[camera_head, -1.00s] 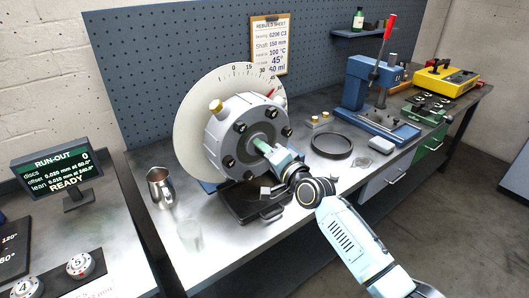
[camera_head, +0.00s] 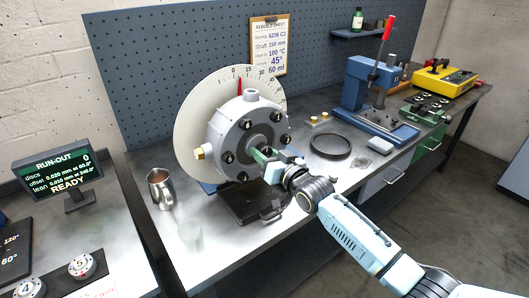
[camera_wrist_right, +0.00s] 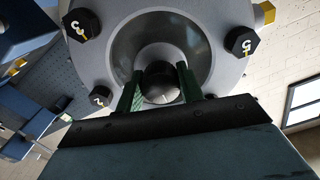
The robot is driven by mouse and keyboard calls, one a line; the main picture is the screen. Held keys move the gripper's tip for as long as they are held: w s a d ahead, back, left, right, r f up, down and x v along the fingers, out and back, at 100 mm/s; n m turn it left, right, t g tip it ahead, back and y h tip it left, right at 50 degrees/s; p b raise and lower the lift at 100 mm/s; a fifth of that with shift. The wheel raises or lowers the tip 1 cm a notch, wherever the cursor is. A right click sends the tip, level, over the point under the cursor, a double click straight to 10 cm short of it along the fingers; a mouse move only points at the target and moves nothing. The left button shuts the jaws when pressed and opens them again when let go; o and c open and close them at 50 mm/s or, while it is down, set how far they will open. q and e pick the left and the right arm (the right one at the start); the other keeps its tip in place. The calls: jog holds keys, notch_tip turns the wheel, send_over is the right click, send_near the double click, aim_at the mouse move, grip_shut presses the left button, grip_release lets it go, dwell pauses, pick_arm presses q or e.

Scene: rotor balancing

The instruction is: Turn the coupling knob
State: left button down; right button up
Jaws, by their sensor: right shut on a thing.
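The grey coupling hub (camera_head: 240,125) with several dark bolts stands upright in front of a white degree dial (camera_head: 188,115). A brass plug (camera_head: 201,152) is at its left side, and a red pointer is near the 0 mark of the dial. My right gripper (camera_head: 262,154) reaches to the hub's centre from the front right. In the right wrist view, its green finger pads are shut on the dark round knob (camera_wrist_right: 160,80) in the hub's recess. In the head view the gripper largely hides the knob. My left gripper is not in view.
A dark base (camera_head: 245,205) is under the hub. A READY screen (camera_head: 60,175) is at far left.

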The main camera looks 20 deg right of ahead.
jog(key=shift+n, duration=0.6)
jog(key=o, duration=1)
jog(key=v, duration=1.3)
jog(key=shift+s, duration=0.2)
jog(key=shift+d, duration=0.1)
